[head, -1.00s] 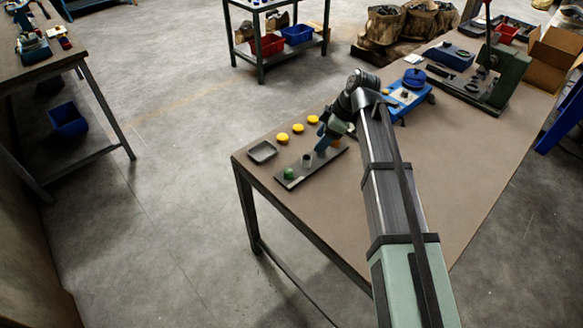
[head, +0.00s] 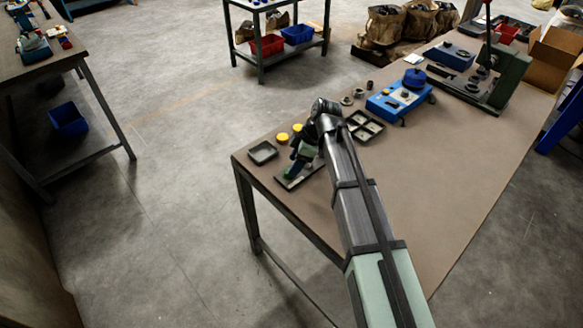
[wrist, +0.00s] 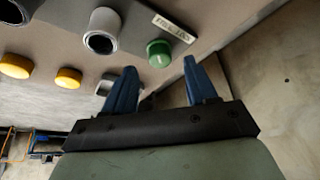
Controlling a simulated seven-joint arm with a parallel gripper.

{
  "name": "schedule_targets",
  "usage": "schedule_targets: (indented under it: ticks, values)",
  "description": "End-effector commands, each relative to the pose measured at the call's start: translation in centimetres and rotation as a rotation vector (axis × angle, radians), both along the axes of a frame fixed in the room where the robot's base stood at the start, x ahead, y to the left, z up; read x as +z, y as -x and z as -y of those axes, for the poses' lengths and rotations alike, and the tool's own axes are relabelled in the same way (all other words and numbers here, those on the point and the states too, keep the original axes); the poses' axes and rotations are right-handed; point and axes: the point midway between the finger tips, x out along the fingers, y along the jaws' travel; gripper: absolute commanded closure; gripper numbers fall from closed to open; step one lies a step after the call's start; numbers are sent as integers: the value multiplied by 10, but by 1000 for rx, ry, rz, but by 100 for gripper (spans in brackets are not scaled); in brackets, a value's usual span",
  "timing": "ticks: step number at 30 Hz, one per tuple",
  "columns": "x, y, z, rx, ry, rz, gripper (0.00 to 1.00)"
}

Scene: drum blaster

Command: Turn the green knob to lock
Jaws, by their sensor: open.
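The green knob (wrist: 159,53) shows in the wrist view as a short round cap on a grey plate, beside a small white label (wrist: 174,27) whose text I cannot read surely. My gripper (wrist: 158,67) is open, with its two blue fingertips to the left and right of the knob and just short of it in the picture. Contact is not visible. In the head view my gripper (head: 291,172) is low over the dark plate (head: 312,170) near the table's left end, and it largely covers the knob there.
A grey hollow cylinder (wrist: 101,31) stands left of the knob in the wrist view, with yellow caps (wrist: 68,78) further left. In the head view a dark tray (head: 263,152) lies left of the plate, and a blue box (head: 398,100) stands further back. The table's right front is clear.

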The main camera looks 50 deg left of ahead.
Motion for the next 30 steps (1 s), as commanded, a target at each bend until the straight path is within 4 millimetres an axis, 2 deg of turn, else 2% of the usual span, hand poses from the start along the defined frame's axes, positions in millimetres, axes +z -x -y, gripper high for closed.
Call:
schedule_targets:
  ticks: [3, 9, 20, 30]
  values:
    - [-15, 4, -4, 0, 1, -1, 43]
    - [-28, 8, -9, 0, -1, 1, 43]
    - [-32, 9, -10, 0, -1, 1, 43]
    - [-32, 9, -10, 0, -1, 1, 74]
